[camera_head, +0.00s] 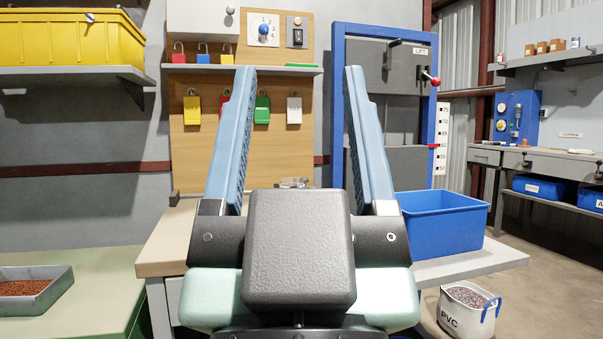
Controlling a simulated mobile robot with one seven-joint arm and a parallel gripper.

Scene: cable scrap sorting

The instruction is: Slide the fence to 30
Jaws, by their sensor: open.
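My gripper (299,75) is open and empty, its two blue fingers pointing up and away, wide apart in the middle of the view. I cannot make out a fence for certain. The workbench (163,252) lies behind my gripper, which hides most of its top. A small grey item (292,183) shows at its back between the fingers, too small to identify. A vertical white number scale (441,140) with a red pointer (433,146) stands on the right side of a blue-framed grey gate (335,110); no 30 is readable on it.
A PVC bucket (468,310) is on the floor at right. A grey tray (35,290) of granules lies at left. A board (215,150) with padlocks is behind. Open floor (535,260) shows at right.

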